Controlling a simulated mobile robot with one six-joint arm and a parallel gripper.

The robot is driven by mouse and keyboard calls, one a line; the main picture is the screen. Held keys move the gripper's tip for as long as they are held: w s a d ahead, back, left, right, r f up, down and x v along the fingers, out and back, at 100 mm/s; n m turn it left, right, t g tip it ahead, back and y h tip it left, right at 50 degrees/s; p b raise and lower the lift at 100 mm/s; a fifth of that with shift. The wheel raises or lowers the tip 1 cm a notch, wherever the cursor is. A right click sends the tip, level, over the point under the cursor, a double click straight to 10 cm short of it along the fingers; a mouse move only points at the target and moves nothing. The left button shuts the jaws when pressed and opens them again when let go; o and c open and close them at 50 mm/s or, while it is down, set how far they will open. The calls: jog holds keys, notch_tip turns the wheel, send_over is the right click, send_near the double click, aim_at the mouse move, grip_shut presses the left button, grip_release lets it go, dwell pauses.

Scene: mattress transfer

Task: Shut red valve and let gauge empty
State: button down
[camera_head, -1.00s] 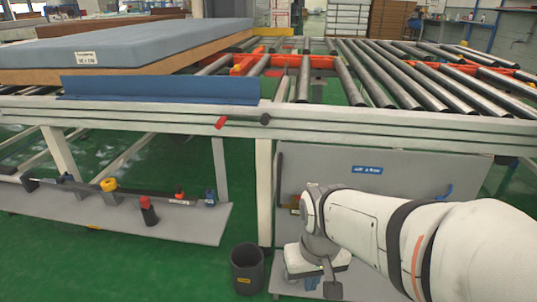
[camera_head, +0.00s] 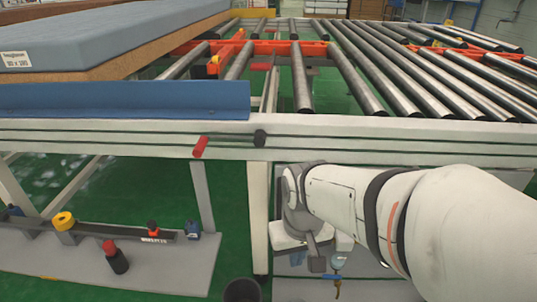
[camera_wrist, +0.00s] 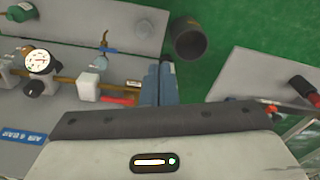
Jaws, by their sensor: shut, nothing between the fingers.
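In the wrist view my gripper (camera_wrist: 159,82) is shut and empty, its blue-grey fingers together. A round white-faced gauge (camera_wrist: 40,62) sits on a brass pipe on a grey panel, left of the fingers. Its needle reading is too small to tell. A red lever (camera_wrist: 120,99), apparently the red valve's handle, lies along the pipe just left of the fingers. The fingers hide its right end, so I cannot tell whether they touch it.
A dark bin (camera_wrist: 188,40) stands on the green floor beyond the fingers. A grey shelf (camera_head: 165,275) with tools is at lower left. The roller conveyor (camera_head: 400,95) and its white frame rail stand above my arm. A grey-blue mattress (camera_head: 110,35) lies at upper left.

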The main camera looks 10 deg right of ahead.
jog(key=w+d+f+m+t+h+p, duration=0.1)
jog(key=w+d+f+m+t+p, duration=0.2)
jog(key=w+d+p, duration=0.95)
jog(key=w+d+b+x, duration=0.1)
jog(key=b+x, duration=0.7)
jog(key=x, duration=0.5)
jog(key=shift+w+d+r, duration=0.35)
jog(key=shift+w+r, duration=0.05)
jog(key=shift+r, duration=0.05)
